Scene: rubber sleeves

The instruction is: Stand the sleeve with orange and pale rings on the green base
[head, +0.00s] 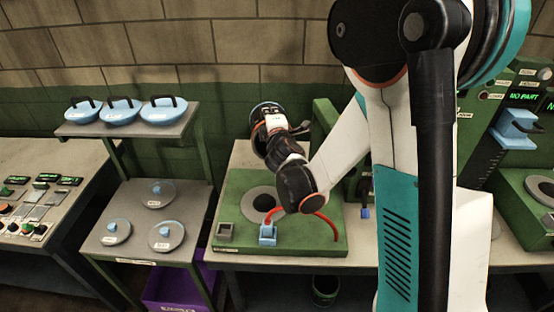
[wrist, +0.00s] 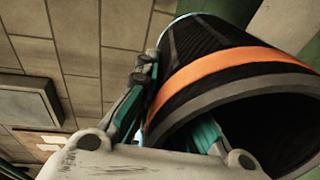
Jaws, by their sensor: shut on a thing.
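The sleeve (wrist: 235,75) is a black tube with an orange ring and a pale grey ring near its open end. It fills the right of the wrist view, tilted, and shows small in the head view (head: 257,122), raised behind my arm. My gripper (wrist: 175,108) is shut on its wall, with one finger outside and one inside the opening. In the head view my gripper (head: 278,126) partly hides the sleeve. The green base (head: 232,190) stands on the middle bench, with a grey round plate (head: 252,204) and dark hole on top. The sleeve is above and behind this plate, apart from it.
A blue block (head: 267,232) with a red hose (head: 327,222) sits at the base's front. A left stand (head: 185,125) carries several blue lidded discs. A button panel (head: 35,205) is at far left, and a green machine (head: 515,100) stands right. My arm hides the bench's middle right.

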